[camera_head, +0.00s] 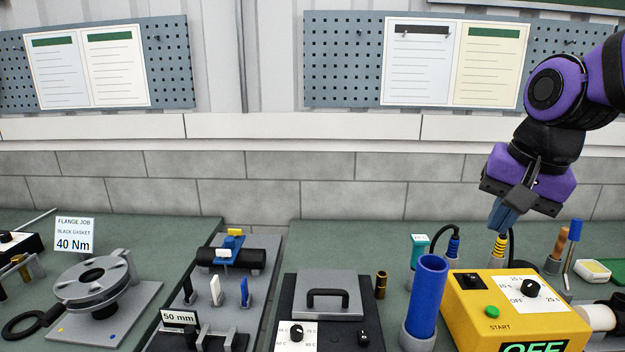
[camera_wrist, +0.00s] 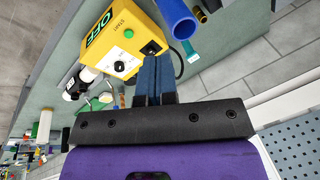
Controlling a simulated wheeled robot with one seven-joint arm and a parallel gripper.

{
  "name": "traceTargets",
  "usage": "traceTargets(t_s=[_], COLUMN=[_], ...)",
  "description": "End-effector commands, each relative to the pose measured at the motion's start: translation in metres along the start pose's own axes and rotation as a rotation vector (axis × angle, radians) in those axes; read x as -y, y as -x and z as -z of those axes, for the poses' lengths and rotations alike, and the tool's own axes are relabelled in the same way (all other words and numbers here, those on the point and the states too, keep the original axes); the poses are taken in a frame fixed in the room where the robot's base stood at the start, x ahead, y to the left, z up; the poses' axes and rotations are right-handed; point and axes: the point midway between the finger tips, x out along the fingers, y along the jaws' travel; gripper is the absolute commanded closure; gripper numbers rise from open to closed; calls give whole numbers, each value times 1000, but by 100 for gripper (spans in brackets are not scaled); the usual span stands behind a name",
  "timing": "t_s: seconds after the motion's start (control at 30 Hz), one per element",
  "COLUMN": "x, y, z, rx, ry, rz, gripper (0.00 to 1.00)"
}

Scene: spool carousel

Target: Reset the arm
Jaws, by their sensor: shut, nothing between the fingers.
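My purple and black arm comes in from the upper right in the head view. My gripper (camera_head: 500,222) hangs above the bench behind the yellow control box (camera_head: 497,318), fingers pointing down. In the wrist view my gripper's two blue fingers (camera_wrist: 153,72) lie side by side, shut, with nothing between them. The yellow box also shows in the wrist view (camera_wrist: 124,40), beyond the fingertips. In the head view, a black cable with a yellow-banded plug (camera_head: 500,245) stands just below the fingertips; I cannot tell whether they touch.
A blue tube (camera_head: 428,292) stands upright left of the yellow box. A lidded grey box with a black handle (camera_head: 328,296), a fixture tray (camera_head: 262,262) and a flange (camera_head: 95,282) stand further left. Tools stand right of my gripper. The space above the left benches is clear.

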Motion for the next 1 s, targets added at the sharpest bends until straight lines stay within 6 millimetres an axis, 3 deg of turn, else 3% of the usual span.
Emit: traceTargets(t_s=[0.2, 0.4, 0.6, 1.0], x=[-43, -70, -80, -81], y=[26, 34, 36, 36], z=[-32, -55, -65, -66], rx=[-120, -204, -238, -240], ry=[265, 462, 549, 553], rz=[10, -18, -41, -42], gripper=[100, 100, 100, 100])
